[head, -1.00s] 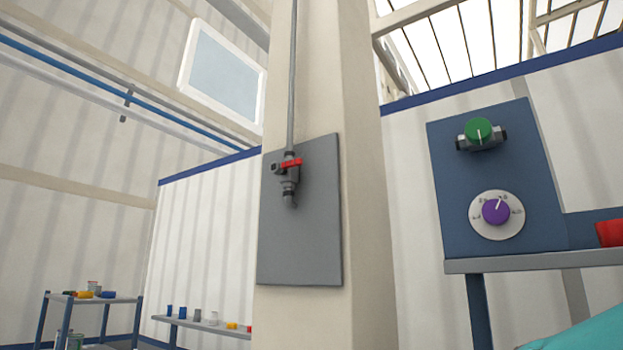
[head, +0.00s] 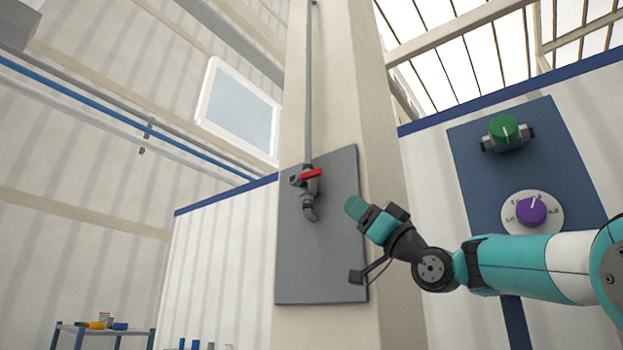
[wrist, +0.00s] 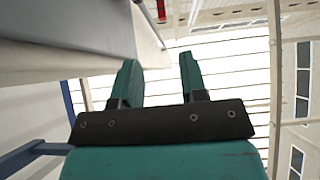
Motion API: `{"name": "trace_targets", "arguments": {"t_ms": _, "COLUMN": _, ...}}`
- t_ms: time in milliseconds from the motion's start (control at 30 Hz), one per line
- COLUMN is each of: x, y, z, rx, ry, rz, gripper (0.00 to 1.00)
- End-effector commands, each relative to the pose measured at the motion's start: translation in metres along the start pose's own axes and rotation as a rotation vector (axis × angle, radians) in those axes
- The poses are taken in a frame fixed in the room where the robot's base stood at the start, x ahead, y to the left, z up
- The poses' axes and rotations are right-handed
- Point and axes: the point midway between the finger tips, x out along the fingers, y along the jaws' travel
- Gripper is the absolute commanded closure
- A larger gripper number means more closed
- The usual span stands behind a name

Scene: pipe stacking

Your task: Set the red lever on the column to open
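The red lever (head: 311,173) is on a grey valve (head: 309,195) fixed to a grey plate (head: 322,265) on the column (head: 390,300). It lies roughly horizontal, across the vertical pipe (head: 310,90). My gripper (head: 357,209) is in front of the plate, below and right of the lever, apart from it. In the wrist view my gripper (wrist: 158,62) has its two teal fingers apart with nothing between them. A small red piece, apparently the lever (wrist: 161,10), shows at the top edge there.
Right of the column, a blue panel (head: 480,185) carries a green knob (head: 503,128) and a purple dial (head: 531,210). A small shelf (head: 105,330) with small parts stands at the lower left. The space left of the plate looks clear.

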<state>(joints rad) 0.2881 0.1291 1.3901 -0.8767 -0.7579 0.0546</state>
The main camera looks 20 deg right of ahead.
Motion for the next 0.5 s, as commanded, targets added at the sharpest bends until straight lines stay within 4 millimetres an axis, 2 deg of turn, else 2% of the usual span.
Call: {"name": "trace_targets", "arguments": {"t_ms": 500, "x": 0.117, "y": -0.003, "z": -0.004, "rx": 0.006, "ry": -0.005, "rz": -0.002, "gripper": 0.61}}
